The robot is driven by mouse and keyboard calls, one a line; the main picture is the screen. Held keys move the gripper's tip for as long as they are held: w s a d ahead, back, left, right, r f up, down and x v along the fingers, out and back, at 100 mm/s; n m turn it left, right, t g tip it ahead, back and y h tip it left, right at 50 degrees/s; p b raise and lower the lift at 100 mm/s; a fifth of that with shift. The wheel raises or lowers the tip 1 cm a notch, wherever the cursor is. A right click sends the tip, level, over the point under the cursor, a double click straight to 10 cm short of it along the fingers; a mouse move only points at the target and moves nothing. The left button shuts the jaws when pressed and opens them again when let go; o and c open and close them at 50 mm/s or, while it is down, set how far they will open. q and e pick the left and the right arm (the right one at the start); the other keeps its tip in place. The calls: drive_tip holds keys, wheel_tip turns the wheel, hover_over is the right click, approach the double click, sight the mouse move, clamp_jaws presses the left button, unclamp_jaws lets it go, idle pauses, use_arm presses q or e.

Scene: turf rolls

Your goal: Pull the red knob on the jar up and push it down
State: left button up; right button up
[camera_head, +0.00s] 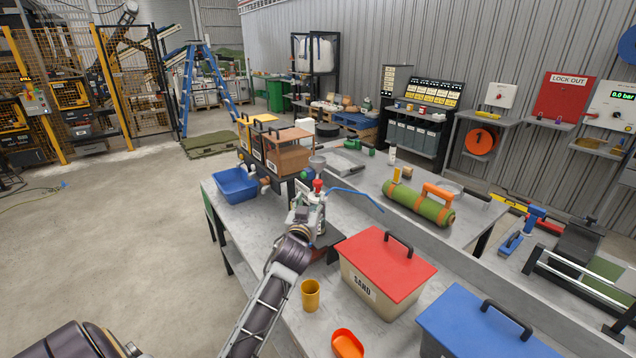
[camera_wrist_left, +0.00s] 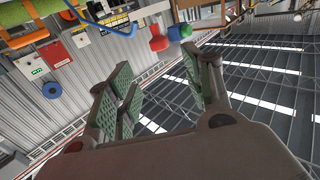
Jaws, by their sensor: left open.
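The red knob (camera_head: 318,185) stands up on the grey bench, just beyond my left gripper (camera_head: 309,200) in the head view. The jar body under it is mostly hidden by the gripper, so I cannot make out its shape. In the left wrist view the red knob (camera_wrist_left: 158,43) shows beyond the tips of the open, green-padded fingers of my left gripper (camera_wrist_left: 160,78), with nothing between them. Knob and fingers look apart. A green knob (camera_wrist_left: 179,33) is beside the red one. My right gripper is not in view.
A blue tube (camera_head: 355,198) reaches right from near the knob. A blue bin (camera_head: 236,185) and a brown-fronted box (camera_head: 288,153) stand behind. A red-lidded sand box (camera_head: 388,262), yellow cup (camera_head: 310,295) and orange dish (camera_head: 347,344) are nearer. A green roll (camera_head: 418,204) lies right.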

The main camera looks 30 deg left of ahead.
sight(317, 184)
use_arm(q)
drive_tip(key=p+x, duration=0.1)
drive_tip(key=x, duration=0.5)
drive_tip(key=shift+w+a, duration=0.1)
drive_tip(key=shift+w, duration=0.2)
drive_tip(key=shift+p+x, duration=0.55)
drive_tip(key=shift+x, duration=2.95)
drive_tip(key=shift+w+a, duration=0.1)
drive_tip(key=shift+w, duration=0.05)
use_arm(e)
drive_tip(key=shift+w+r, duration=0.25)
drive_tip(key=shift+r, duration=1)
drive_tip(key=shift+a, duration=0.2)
use_arm(q)
clamp_jaws()
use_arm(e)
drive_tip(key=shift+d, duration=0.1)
